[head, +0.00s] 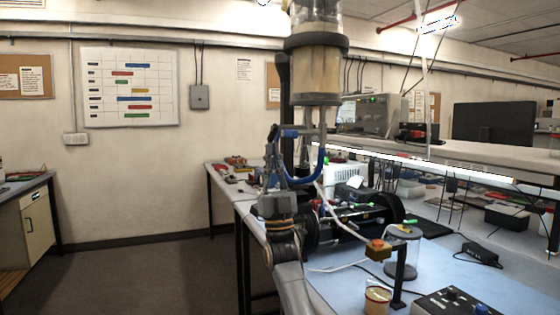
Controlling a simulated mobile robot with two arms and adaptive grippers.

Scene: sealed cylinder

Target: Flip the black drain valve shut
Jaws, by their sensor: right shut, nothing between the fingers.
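A clear cylinder with tan contents (317,75) stands upright at top centre, ringed by a black band (316,42). Short pipes come out under it, and a blue tube (318,170) curves below them. A small blue part (290,132) sits left of the pipes. My right gripper (273,142) points up just left of this blue part, below the cylinder. Its fingers are shut with nothing between them. I cannot tell whether it touches the blue part. I cannot make out the black drain valve clearly; gripper and tube may cover it. My left gripper is not in view.
A shelf (450,165) runs behind. The floor at left is open.

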